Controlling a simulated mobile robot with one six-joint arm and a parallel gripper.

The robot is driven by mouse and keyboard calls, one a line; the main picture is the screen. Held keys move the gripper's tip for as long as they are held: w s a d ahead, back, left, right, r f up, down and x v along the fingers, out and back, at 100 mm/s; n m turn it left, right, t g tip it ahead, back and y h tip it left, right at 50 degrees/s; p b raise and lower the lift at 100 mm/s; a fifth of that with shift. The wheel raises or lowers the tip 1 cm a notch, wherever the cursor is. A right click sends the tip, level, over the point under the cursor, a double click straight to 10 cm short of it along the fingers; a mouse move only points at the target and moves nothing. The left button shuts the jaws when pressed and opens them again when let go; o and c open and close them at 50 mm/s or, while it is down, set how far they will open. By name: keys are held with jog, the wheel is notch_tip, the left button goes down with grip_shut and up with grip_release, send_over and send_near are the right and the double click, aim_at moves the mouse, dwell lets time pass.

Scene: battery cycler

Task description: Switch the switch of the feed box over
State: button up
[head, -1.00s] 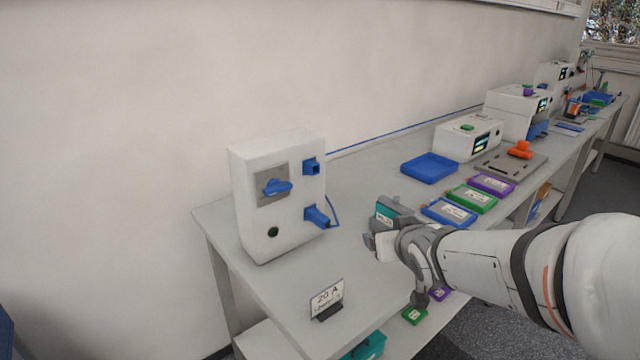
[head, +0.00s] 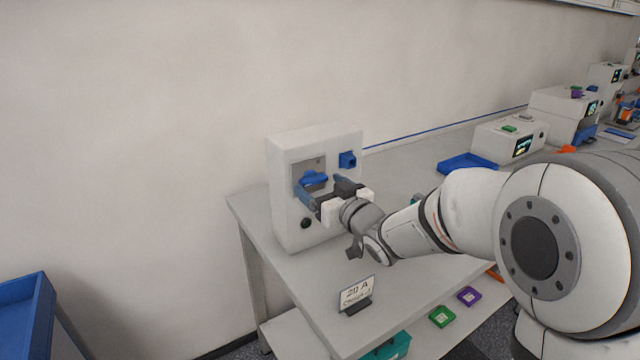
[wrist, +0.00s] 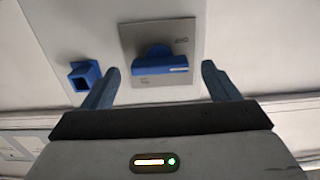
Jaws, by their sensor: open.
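The feed box (head: 285,215) is a white box standing on the left end of the bench. Its switch (head: 314,178) is a blue knob on a grey plate. In the wrist view the switch (wrist: 160,62) lies ahead, between the lines of the two fingers, with its bar running across the picture. My gripper (head: 322,193) is open and empty in front of the box face. In the wrist view my gripper (wrist: 161,82) has its blue fingertips on either side of the switch, apart from it sideways. I cannot tell the remaining depth to the plate.
A blue socket (head: 347,160) sits on the box face, right of the switch; the wrist view shows it (wrist: 84,75) close to the left finger. A "20 A" sign (head: 356,292) stands at the bench's front edge.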

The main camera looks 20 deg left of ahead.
jog(key=shift+w+a, duration=0.4)
jog(key=shift+a, duration=0.05)
jog(key=c, duration=1)
